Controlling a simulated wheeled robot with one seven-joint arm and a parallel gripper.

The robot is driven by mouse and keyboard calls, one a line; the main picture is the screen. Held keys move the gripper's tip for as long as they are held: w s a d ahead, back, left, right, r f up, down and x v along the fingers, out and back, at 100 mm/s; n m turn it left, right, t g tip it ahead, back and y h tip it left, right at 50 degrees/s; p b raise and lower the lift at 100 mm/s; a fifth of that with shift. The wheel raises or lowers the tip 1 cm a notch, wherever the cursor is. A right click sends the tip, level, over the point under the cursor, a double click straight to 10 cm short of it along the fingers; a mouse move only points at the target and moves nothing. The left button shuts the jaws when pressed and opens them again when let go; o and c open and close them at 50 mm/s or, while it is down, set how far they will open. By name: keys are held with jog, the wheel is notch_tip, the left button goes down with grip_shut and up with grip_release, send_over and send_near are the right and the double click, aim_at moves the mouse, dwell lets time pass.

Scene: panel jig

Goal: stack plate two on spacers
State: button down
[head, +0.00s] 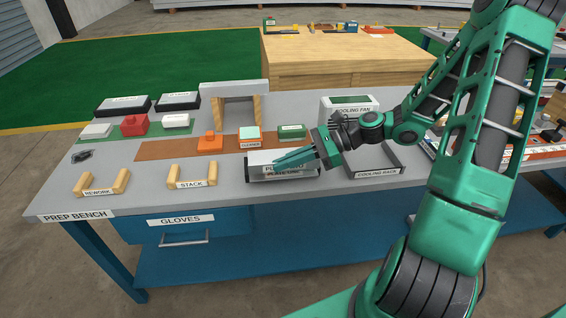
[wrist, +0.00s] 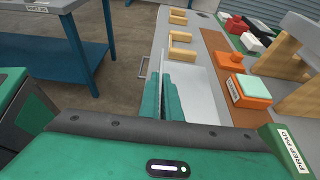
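The plates sit at the bench's front right in the head view, with a label reading plate one (head: 283,174) in front. A plate two label (head: 270,168) just above it is partly covered by my gripper (head: 277,161). My gripper lies low over the plates, its fingers pointing left. In the wrist view, its green fingers (wrist: 161,98) are close together beside a pale plate surface (wrist: 203,92).
Another spacer pair stands at the rework sign (head: 98,192), farther left. An orange block (head: 210,142) and mint-topped block (head: 250,138) stand behind the plates. A wooden-legged arch (head: 236,90) stands farther back. The cooling rack (head: 377,174) is to the right. Bare bench separates the plates from the stack spacers.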

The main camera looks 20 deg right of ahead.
jog(key=c, duration=2)
grip_release()
jog(key=shift+f, duration=0.1)
jog(key=shift+d, duration=0.1)
jog(key=v, duration=1.2)
